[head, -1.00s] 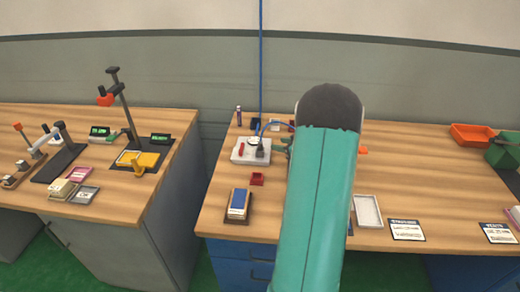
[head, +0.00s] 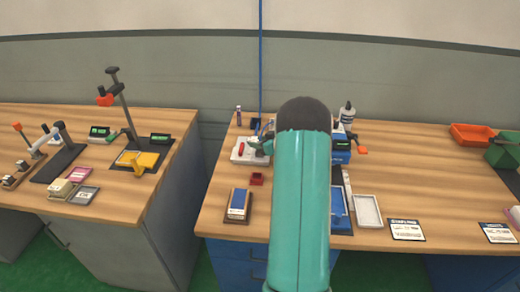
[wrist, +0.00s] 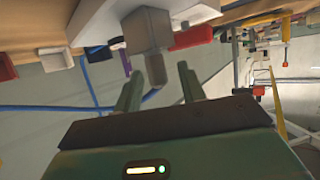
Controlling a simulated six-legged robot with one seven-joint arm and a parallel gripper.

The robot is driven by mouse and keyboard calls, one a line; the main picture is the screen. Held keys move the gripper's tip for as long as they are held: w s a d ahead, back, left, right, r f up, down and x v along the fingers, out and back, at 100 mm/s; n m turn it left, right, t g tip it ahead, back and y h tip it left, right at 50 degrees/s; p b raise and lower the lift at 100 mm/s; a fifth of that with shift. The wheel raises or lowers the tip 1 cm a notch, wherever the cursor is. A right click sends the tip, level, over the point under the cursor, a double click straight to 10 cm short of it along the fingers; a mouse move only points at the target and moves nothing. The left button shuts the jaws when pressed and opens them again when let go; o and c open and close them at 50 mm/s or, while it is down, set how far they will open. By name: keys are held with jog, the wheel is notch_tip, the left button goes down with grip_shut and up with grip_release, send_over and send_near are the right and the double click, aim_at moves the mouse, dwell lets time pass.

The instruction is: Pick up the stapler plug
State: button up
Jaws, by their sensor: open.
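A grey block with a short prong, which looks like the stapler plug (wrist: 150,32), shows in the wrist view at a white tray (wrist: 92,25). The two green fingers of my gripper (wrist: 161,72) are open, one on each side of the prong. I cannot tell whether they touch it. In the head view my gripper (head: 262,146) is over the right part of the white tray (head: 239,158) and hides the plug there. A red piece (head: 241,149) lies on the tray, and it shows right of the plug in the wrist view (wrist: 194,37).
A small red box (head: 257,179) and a blue-topped block (head: 238,204) stand in front of the tray. A blue machine (head: 339,152) stands to the right of my arm. A blue cable (head: 261,65) hangs down the wall behind.

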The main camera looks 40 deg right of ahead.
grip_shut()
jog(key=shift+r, duration=0.15)
